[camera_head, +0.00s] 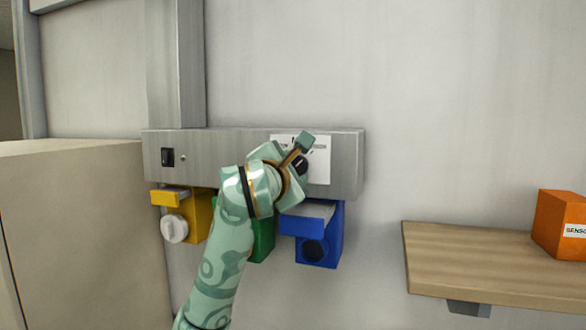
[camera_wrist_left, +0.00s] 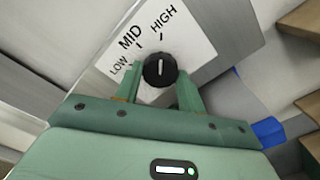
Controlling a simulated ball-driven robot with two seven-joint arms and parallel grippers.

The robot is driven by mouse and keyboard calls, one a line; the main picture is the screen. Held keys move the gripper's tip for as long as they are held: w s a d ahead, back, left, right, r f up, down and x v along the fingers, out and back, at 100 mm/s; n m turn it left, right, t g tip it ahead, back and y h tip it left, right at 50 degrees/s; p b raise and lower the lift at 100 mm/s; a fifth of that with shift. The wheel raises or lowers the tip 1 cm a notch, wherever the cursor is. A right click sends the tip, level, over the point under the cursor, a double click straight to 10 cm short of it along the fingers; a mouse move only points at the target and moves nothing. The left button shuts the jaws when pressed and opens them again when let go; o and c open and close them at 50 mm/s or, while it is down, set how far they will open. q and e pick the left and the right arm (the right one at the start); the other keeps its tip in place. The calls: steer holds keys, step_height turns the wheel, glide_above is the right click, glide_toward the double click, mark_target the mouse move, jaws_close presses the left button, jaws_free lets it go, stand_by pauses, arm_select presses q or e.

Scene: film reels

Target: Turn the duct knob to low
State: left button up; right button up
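The duct knob (camera_wrist_left: 160,71) is round and black with a white line, on a white plate (camera_wrist_left: 190,45) marked LOW, MID and HIGH. In the left wrist view the white line points up the picture, toward the HIGH mark. My left gripper (camera_wrist_left: 158,88) is open, with one finger on each side of the knob's lower part in that view; I cannot tell whether they touch it. In the head view the left gripper (camera_head: 302,150) partly covers the knob (camera_head: 302,164) and plate (camera_head: 320,166). My right gripper is not in view.
The plate is on a grey metal duct box (camera_head: 347,160) with a black switch (camera_head: 168,157). Yellow (camera_head: 196,215), green (camera_head: 264,240) and blue (camera_head: 325,240) boxes hang below. A wooden shelf (camera_head: 480,262) with an orange box (camera_head: 558,220) is at right; a beige cabinet (camera_head: 80,230) is at left.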

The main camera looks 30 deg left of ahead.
arm_select(q)
steer(key=shift+n, duration=0.3)
steer(key=n+b, duration=0.2)
steer(key=n, duration=0.1)
steer(key=shift+f, duration=0.1)
steer(key=n+b, duration=0.3)
steer(key=n, duration=0.1)
steer(key=shift+n, duration=0.4)
steer(key=n+b, duration=0.4)
steer(key=n, duration=0.1)
steer(key=shift+d+b, duration=0.1)
steer(key=shift+b, duration=0.2)
steer(key=shift+n+b, duration=1.4)
steer(key=shift+n, duration=0.8)
steer(key=shift+r, duration=0.2)
steer(key=o, duration=1)
